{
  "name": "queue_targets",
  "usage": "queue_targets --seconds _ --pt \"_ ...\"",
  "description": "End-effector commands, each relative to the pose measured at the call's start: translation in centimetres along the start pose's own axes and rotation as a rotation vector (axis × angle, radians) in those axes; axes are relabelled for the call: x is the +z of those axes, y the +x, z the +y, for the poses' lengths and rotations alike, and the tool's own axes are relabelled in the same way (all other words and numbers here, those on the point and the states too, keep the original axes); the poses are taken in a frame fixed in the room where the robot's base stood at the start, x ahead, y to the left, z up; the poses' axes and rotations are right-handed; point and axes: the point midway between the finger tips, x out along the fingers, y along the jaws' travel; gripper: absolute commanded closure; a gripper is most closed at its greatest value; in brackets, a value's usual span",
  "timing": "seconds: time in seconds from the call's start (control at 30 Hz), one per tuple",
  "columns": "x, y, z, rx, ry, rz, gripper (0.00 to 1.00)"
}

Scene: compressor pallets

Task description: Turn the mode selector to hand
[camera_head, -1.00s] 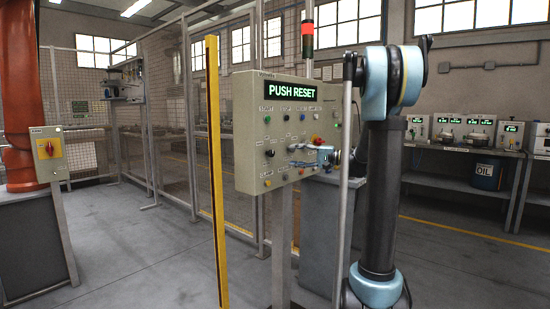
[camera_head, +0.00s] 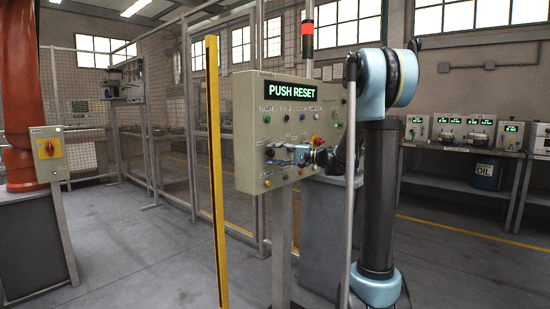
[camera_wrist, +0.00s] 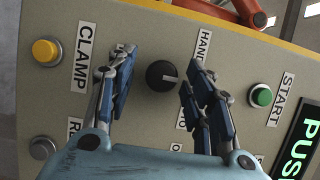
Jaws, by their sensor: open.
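The mode selector is a black round knob (camera_wrist: 163,76) on the beige panel, with a pale pointer mark turned to the right in the wrist view. A HAND label (camera_wrist: 203,46) lies to its upper right there; another label below right is partly hidden by a finger. My gripper (camera_wrist: 157,70) is open, with its blue fingers on either side of the knob; I cannot tell whether they touch it. In the head view my gripper (camera_head: 288,154) is at the lower left of the control panel (camera_head: 246,130) and covers part of that row.
A yellow CLAMP button (camera_wrist: 45,51) and a green START button (camera_wrist: 261,96) flank the knob in the wrist view. The panel display (camera_head: 292,90) reads PUSH RESET. A yellow post (camera_head: 215,180) stands left of the panel, with mesh fencing behind.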

Motion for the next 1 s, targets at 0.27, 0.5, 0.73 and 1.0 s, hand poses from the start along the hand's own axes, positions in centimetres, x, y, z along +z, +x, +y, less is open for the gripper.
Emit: queue_targets --seconds 0.27,0.5,0.73,1.0 --pt "0.0 -0.03 0.02 0.0 0.0 0.0 0.97" --pt "0.03 -0.04 0.09 0.003 -0.002 0.0 0.97" --pt "0.06 -0.05 0.14 0.006 -0.008 -0.001 0.97" --pt "0.09 -0.06 0.18 0.014 -0.025 -0.001 0.97"
